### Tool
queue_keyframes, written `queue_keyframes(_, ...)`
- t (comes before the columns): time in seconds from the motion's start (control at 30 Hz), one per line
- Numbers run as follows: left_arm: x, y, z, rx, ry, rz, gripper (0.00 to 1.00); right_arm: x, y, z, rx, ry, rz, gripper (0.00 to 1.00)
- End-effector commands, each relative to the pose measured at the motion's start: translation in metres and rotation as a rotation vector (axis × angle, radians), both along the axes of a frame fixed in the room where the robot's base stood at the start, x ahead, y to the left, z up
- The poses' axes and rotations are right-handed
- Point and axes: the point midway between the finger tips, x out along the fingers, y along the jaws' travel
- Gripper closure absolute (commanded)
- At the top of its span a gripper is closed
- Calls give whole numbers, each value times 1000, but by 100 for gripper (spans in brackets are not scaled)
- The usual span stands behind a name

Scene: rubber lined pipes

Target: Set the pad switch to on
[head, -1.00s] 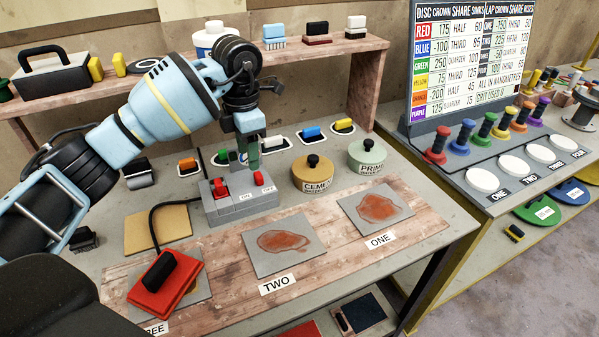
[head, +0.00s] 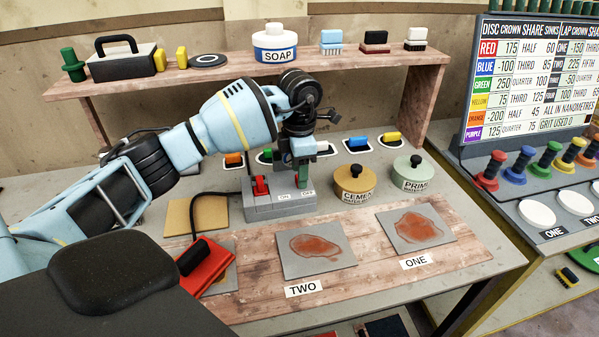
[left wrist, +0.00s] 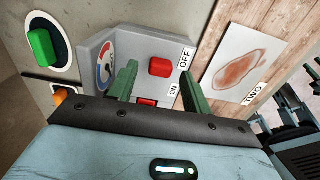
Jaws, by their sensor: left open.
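The pad switch is a grey box (head: 267,210) with ON and OFF labels and a red part (head: 260,187) on its ON side. In the left wrist view the box (left wrist: 128,52) shows a dial, a red block (left wrist: 160,67) near OFF and another red part (left wrist: 147,102) near ON, partly hidden by my gripper. I cannot tell the setting for sure. My left gripper (head: 303,175) is open and points down at the OFF side; its green fingers (left wrist: 160,88) lie either side of the red parts. Contact is unclear. The red pad (head: 212,268) with a black handle lies at left.
Cement (head: 354,184) and primer (head: 414,174) tins stand to the right of the box. Tiles two (head: 342,263) and one (head: 443,236) lie on the wooden board in front. A shelf (head: 225,74) with soap and brushes runs behind.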

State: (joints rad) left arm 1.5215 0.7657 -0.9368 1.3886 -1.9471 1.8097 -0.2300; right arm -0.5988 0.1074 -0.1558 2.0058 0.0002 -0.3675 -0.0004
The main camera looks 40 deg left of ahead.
Motion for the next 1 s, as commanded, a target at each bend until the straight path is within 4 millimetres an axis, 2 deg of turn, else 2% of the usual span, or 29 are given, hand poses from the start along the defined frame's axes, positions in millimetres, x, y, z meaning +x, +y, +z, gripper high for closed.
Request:
queue_keyframes(0.13, 0, 0, -10, -1, 1, 0, 51, 0, 0, 0, -1, 0, 1, 64)
queue_keyframes(0.43, 0, 0, -12, -1, -1, 0, 51, 0, -1, 0, -1, 0, 0, 64)
queue_keyframes(0.8, 0, 0, -11, -1, -1, -1, 99, 1, -1, 0, -2, -2, 1, 64)
queue_keyframes(1.0, -1, 0, -11, 0, 0, 0, 100, 3, -1, 1, -2, -6, 0, 64)
